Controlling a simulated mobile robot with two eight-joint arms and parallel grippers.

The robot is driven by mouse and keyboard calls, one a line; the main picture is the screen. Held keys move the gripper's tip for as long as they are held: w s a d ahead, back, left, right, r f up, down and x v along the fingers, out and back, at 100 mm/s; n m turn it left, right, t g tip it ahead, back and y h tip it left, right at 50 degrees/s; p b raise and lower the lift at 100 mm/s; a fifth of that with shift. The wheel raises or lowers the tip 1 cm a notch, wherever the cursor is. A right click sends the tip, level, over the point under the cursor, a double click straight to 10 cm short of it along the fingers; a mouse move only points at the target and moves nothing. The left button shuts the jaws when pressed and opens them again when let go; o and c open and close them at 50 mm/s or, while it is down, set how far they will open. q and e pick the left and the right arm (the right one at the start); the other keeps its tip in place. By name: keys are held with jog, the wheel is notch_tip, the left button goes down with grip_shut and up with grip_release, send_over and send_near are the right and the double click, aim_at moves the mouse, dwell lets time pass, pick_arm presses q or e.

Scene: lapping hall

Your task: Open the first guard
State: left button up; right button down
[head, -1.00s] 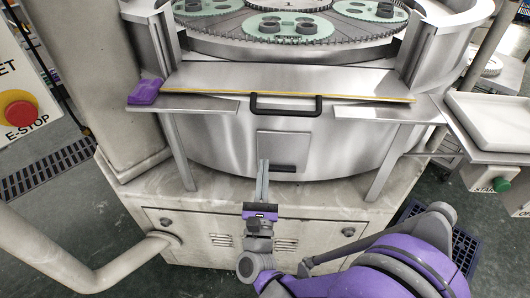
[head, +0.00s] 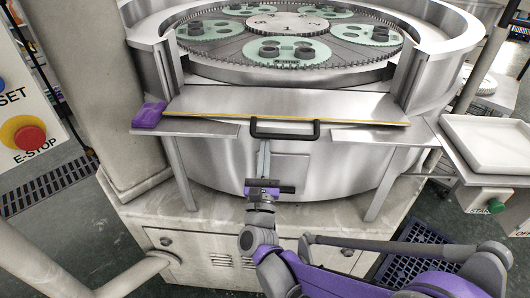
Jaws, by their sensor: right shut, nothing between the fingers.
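The guard (head: 225,102) is a grey metal panel with a yellow front edge across the front opening of the round machine. A black bar handle (head: 285,136) is fixed at its front edge. My right gripper (head: 265,145) is shut and empty, pointing up at the machine from below. Its fingertips appear just under the left part of the handle; I cannot tell whether they touch it. My left gripper is not in view.
A purple block (head: 149,115) sits at the guard's left end. Metal ledges (head: 380,136) flank the handle. A red E-stop button (head: 29,137) is at the left. A white tray (head: 490,139) and green start button (head: 496,207) are at the right.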

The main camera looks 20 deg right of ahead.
pick_arm(q)
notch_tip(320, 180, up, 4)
jog(key=p, duration=0.3)
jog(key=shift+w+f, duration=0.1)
pick_arm(e)
jog(key=r, duration=0.4)
jog(key=shift+s+a, duration=0.15)
jog(key=shift+s, duration=0.1)
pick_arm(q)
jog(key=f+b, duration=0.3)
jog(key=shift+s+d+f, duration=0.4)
pick_arm(e)
jog(key=f+v, duration=0.1)
jog(key=v, duration=1)
jog(key=shift+f, duration=0.45)
